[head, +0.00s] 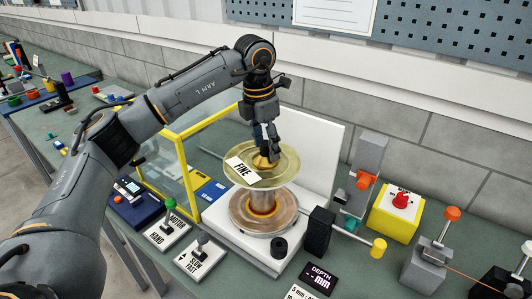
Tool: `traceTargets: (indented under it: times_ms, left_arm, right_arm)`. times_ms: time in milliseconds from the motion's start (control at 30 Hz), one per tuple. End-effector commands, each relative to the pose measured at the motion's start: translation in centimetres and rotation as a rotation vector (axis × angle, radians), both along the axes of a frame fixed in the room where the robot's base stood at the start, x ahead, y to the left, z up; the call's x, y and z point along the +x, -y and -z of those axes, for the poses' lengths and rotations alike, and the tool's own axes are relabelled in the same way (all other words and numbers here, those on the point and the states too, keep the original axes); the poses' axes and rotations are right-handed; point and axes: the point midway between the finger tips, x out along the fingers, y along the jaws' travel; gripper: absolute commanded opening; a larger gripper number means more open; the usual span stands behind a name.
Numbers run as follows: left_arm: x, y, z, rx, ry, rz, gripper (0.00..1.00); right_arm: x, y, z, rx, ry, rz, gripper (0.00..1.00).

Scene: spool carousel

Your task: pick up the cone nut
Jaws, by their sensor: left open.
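The cone nut (263,164) is a small brass-coloured piece at the centre of the pale yellow, translucent spool (286,168), which bears a "FINE" label. My left gripper (268,152) points down directly over the nut with open jaws. Its fingertips overlap the nut's upper part, and I cannot tell whether they touch it. The fingers hide part of the nut. My right gripper is not in view.
Below the spool is a coppery round disc (240,214) on a white base with a white back panel (318,150). A yellow-framed clear guard (150,172) stands left. Switch boxes, a black block (318,234) and a yellow emergency-stop box (392,218) crowd the bench.

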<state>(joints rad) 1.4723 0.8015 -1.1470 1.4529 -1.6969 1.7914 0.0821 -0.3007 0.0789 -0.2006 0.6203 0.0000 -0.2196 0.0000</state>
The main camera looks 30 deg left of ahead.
Motion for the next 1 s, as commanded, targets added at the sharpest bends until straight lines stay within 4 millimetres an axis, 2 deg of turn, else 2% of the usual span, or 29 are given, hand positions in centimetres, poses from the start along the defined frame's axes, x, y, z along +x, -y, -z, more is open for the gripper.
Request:
traceTargets:
  times_ms: [67, 333, 767, 933, 1000]
  left_arm:
    - [0.0, 0.0, 0.0, 0.000, 0.000, 0.000, 0.54]
    - [0.0, 0.0, 0.0, 0.000, 0.000, 0.000, 0.00]
    - [0.1, 0.0, -0.7, -0.001, 0.003, 0.000, 0.00]
    - [0.1, 0.1, -3.0, -0.003, 0.007, 0.001, 0.00]
    - [-1.1, -0.3, -4.4, -0.002, 0.008, 0.001, 0.00]
  right_arm:
    - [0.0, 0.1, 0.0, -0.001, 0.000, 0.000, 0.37]
    - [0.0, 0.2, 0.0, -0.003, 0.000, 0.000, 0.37]
    - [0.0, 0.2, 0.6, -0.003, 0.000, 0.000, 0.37]
    - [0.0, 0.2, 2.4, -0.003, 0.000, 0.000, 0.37]
    - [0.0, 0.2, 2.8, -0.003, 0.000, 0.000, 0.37]
